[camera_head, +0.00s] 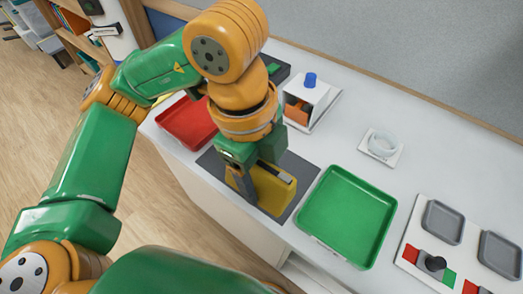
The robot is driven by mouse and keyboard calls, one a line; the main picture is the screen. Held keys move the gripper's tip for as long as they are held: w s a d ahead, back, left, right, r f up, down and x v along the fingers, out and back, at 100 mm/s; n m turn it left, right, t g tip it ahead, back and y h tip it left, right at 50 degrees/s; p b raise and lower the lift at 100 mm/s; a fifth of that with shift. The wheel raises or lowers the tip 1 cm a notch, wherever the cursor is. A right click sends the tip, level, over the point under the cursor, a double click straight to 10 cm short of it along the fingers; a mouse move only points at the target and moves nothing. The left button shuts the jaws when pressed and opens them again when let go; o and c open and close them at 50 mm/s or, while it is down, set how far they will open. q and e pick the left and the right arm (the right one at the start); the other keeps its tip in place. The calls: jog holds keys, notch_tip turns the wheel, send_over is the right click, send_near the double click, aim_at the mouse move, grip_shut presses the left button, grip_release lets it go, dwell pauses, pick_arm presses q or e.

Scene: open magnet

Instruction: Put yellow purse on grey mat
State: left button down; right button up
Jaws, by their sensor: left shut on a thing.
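The yellow purse (273,192) is at the middle of the counter, over the dark grey mat (298,169). My left gripper (255,184) points down and is shut on the purse at its left part. The gripper hides part of the purse and of the mat. I cannot tell whether the purse rests on the mat or is held just above it. My right gripper is not in view.
A green tray (347,215) lies right of the mat and a red tray (186,122) lies left. Behind stand a white box with a blue knob (310,80) and a white ring on a plate (382,145). A panel with grey dishes (443,221) is far right.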

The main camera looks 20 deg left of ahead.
pick_arm(q)
jog(key=w, duration=0.1)
jog(key=w+a+f+p, duration=0.1)
jog(key=w+p, duration=0.1)
jog(key=shift+w+a+f, duration=0.25)
jog(key=shift+a+f, duration=0.15)
jog(key=w+f, duration=0.2)
jog(key=w+a+f, duration=0.1)
jog(key=w+f, duration=0.1)
jog(key=w+a+f, duration=0.1)
jog(key=w+f, duration=0.1)
jog(key=w, duration=0.1)
jog(key=shift+a+f, duration=0.1)
jog(key=shift+f, duration=0.3)
notch_tip(320, 180, down, 3)
jog(key=shift+f+p, duration=0.2)
jog(key=shift+p, duration=0.9)
jog(key=shift+w+a+f, duration=0.1)
jog(key=shift+w+f, duration=0.05)
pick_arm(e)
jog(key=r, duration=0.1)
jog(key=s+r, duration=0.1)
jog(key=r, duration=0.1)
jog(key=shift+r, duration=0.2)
pick_arm(q)
jog(key=shift+c, duration=0.2)
grip_release()
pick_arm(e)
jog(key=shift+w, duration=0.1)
